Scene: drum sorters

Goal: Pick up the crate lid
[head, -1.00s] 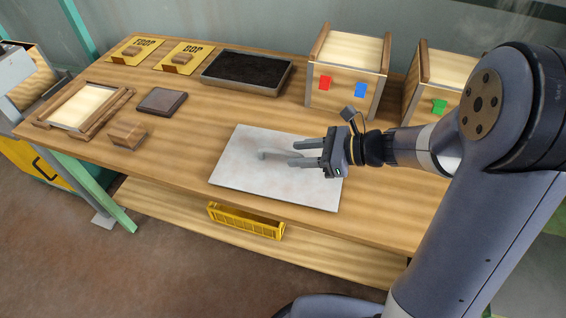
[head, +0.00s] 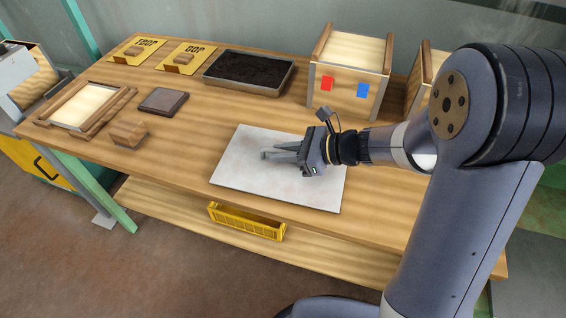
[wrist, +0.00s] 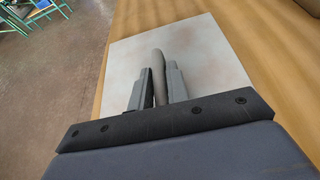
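The crate lid is a pale grey-white flat panel (head: 240,178) lying on the wooden workbench. A grey bar handle (wrist: 158,62) stands on it. My gripper (head: 270,153) is over the middle of the lid, reaching in from the right. In the wrist view its two fingers (wrist: 160,80) sit on either side of the handle, close against it with no clear gap. The gripper looks shut on the handle. The lid still lies flat on the bench. The handle is mostly hidden by the fingers in the head view.
A wooden crate (head: 345,92) with red and blue marks stands behind my arm, with another partly hidden beside it. A dark-filled tray (head: 248,72), a dark square block (head: 163,101), a wooden block (head: 128,133) and a framed tray (head: 84,106) lie left. A yellow basket (head: 246,222) is below the front edge.

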